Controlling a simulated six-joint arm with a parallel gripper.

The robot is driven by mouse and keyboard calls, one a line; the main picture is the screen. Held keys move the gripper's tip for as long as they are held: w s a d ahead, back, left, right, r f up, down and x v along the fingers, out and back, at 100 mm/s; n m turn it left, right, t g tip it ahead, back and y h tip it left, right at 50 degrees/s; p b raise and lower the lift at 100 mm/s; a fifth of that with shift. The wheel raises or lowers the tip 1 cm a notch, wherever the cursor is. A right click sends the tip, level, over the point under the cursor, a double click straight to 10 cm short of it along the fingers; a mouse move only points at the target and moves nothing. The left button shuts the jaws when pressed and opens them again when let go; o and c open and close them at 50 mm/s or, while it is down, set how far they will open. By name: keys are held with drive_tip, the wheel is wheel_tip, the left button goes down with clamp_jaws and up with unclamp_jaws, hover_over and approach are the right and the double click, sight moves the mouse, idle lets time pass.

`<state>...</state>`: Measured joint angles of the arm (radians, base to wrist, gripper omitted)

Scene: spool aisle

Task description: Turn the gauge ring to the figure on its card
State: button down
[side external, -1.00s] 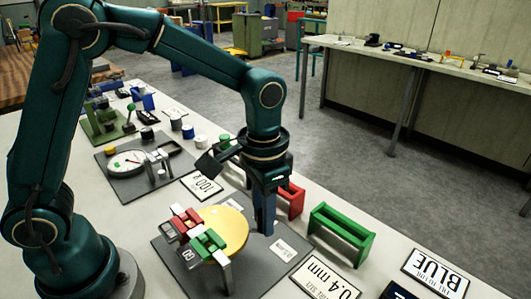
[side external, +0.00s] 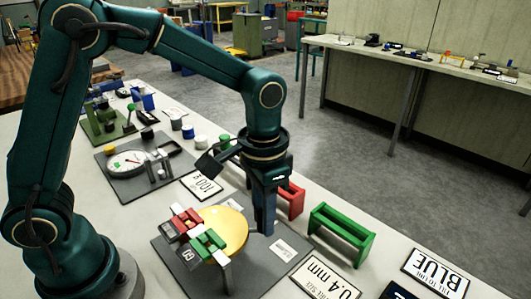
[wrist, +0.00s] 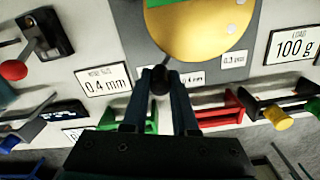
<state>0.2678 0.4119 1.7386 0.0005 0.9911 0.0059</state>
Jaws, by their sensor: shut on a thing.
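The gauge ring (side external: 224,222) is a yellow disc on a grey base plate (side external: 258,272); it also shows at the top of the wrist view (wrist: 205,25). A thin rod with a black knob (wrist: 160,82) sticks out from its edge. My gripper (wrist: 162,78) is shut on this knob; in the side view my gripper (side external: 264,228) stands at the disc's right edge and hides the knob. The card (wrist: 104,79) reads "0.4 mm". Small plates beside the disc read 0.3 mm (wrist: 234,58) and 0.4 mm (wrist: 192,77), the latter partly behind a finger.
Red and green blocks (side external: 208,243) cover the disc's near left part. A red stand (side external: 291,201) and a green stand (side external: 341,235) are close on the right. A "100 g" card (side external: 201,185) and a dial station (side external: 128,162) lie behind. A "BLUE" card (side external: 435,271) is at front right.

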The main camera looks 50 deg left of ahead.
drive_tip(key=shift+w+a+r, duration=0.1)
idle(0.6)
drive_tip(key=a+n, duration=0.1)
drive_tip(key=n, duration=0.1)
drive_tip(key=w+a+n, duration=0.1)
drive_tip(key=n, duration=0.1)
drive_tip(key=shift+w+a, duration=0.2)
drive_tip(key=shift+a, duration=0.05)
drive_tip(key=shift+w+a+n, duration=0.2)
drive_tip(key=shift+a+n, duration=1.2)
drive_tip(key=shift+n, duration=0.6)
drive_tip(key=c, duration=0.7)
unclamp_jaws()
drive_tip(key=shift+r, duration=2.55)
